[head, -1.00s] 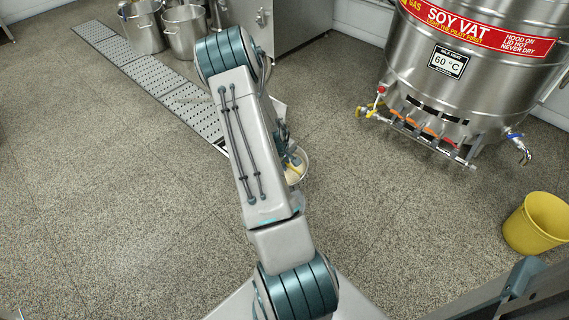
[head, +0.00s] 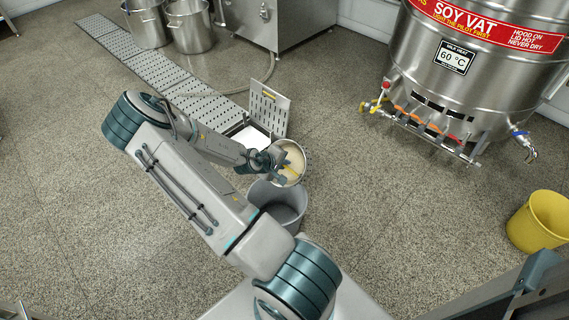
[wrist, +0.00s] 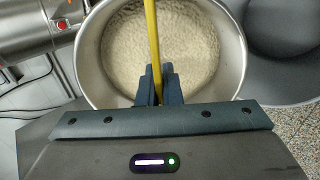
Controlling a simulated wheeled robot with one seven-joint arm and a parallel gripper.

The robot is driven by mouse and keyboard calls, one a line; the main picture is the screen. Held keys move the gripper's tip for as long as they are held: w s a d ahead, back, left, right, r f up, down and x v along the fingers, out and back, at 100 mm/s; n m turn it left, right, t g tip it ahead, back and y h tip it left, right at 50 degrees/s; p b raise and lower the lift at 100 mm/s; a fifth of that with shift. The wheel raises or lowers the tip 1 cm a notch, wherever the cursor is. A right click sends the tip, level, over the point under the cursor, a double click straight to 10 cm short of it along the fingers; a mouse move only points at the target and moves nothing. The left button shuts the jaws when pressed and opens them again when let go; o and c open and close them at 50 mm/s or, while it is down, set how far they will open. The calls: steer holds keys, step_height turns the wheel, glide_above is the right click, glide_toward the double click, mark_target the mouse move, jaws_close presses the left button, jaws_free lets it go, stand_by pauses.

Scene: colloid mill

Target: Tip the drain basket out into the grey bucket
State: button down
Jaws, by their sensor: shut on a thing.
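The drain basket (head: 304,160) is a round metal vessel with a yellow handle (wrist: 151,35) across its top. Pale, mushy contents fill its inside in the wrist view (wrist: 185,45). My gripper (wrist: 158,88) is shut on the yellow handle, and it also shows in the head view (head: 279,168). The grey bucket (head: 285,214) stands on the floor, just nearer to me than the basket in the head view. Part of it shows at the right of the wrist view (wrist: 285,75). The basket looks roughly upright; its height above the floor is hard to tell.
An open drain pit (head: 250,137) with its perforated lid (head: 268,108) raised lies behind the basket. A perforated drain cover (head: 205,112) runs to the upper left. The soy vat (head: 460,75) stands right, and a yellow bucket (head: 540,220) at far right. Floor between is clear.

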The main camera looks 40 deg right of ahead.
steer(key=shift+a+f+h+b, duration=0.55)
steer(key=shift+h+b, duration=0.4)
steer(key=shift+b, duration=0.5)
steer(key=shift+a+f+h+b, duration=0.45)
steer(key=shift+h+b, duration=0.5)
steer(key=shift+b, duration=0.45)
steer(key=shift+s+a+f+h+b, duration=0.1)
steer(key=shift+f+h+b, duration=0.25)
steer(key=shift+b, duration=0.8)
steer(key=h+b, duration=0.1)
steer(key=b, duration=0.2)
steer(key=shift+a+f+b, duration=0.25)
steer(key=shift+a+b, duration=0.05)
steer(key=shift+a, duration=0.05)
steer(key=shift+a+r+t+h+b, duration=0.1)
steer(key=shift+a+t+h+b, duration=0.15)
steer(key=shift+t+b, duration=0.25)
steer(key=shift+d+r, duration=0.1)
